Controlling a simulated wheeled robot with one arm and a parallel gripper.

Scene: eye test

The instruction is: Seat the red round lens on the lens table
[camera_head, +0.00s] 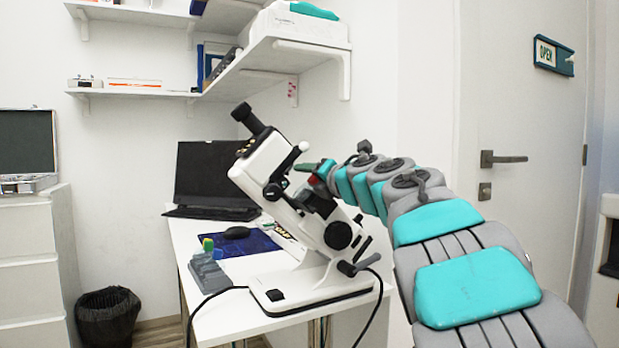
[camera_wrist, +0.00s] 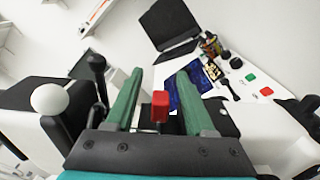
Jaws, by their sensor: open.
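The white lensmeter (camera_head: 300,215) stands on the white desk, with its dark lens table area (camera_head: 318,203) partly hidden beside my arm. My gripper (camera_head: 318,170) is at the upper right side of the instrument. In the wrist view its two green fingers (camera_wrist: 160,80) are apart. A small red block (camera_wrist: 160,105) shows between them, with a gap on each side. It may be the grip of the red lens; no round lens is visible on it. A bit of red (camera_head: 313,180) also shows by my gripper in the head view. I cannot tell whether it is seated.
A grey rack (camera_head: 207,272) with a green-topped piece stands at the desk's left edge. Small green (camera_wrist: 251,77) and red (camera_wrist: 266,91) pieces show at right in the wrist view.

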